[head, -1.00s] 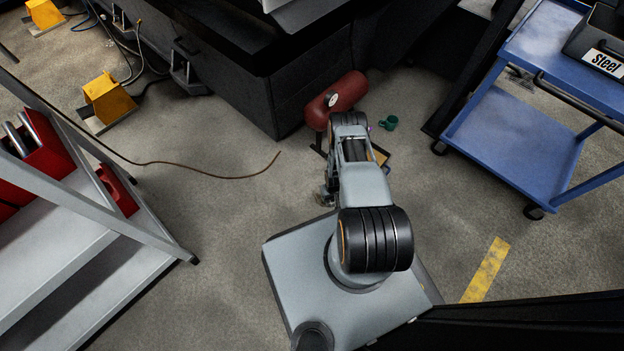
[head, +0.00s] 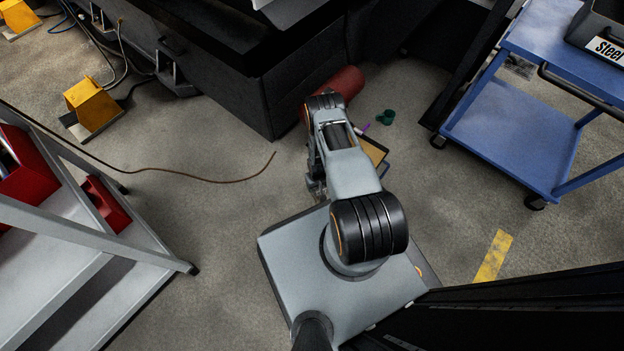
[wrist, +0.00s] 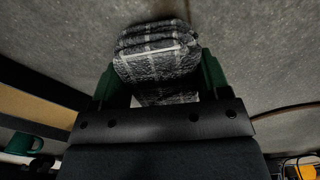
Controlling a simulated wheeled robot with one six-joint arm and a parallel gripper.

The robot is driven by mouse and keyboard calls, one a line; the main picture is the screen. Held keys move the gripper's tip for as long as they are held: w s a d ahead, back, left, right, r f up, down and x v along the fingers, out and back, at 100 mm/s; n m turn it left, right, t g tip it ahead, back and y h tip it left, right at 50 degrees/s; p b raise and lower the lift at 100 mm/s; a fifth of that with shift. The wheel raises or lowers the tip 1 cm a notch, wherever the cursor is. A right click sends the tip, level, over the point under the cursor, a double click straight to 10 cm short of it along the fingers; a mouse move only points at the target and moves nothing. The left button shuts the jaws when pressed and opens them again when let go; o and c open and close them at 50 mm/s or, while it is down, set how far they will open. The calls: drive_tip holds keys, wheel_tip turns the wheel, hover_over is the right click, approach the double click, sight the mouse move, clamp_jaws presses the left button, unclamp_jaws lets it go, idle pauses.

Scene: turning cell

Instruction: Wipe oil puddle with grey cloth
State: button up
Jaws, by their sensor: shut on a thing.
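The grey cloth (wrist: 160,55), dark with a pale check, is bunched up in the wrist view. My gripper (wrist: 160,75) is shut on it, with one green finger on each side. Bare grey concrete floor shows beyond the cloth. In the head view my own arm covers the gripper and the cloth. I cannot make out the oil puddle in either current view.
A red tank (head: 346,82) lies by the dark machine base, partly behind my arm. A green object (head: 385,117) and a tan-topped box (head: 373,152) are right of my arm. A brown hose (head: 215,180) crosses the floor. A blue cart (head: 510,135) stands right.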

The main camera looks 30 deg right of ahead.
drive_tip(key=shift+w+r+p, duration=0.1)
drive_tip(key=shift+r+p, duration=2.15)
drive_tip(key=shift+r, duration=1.15)
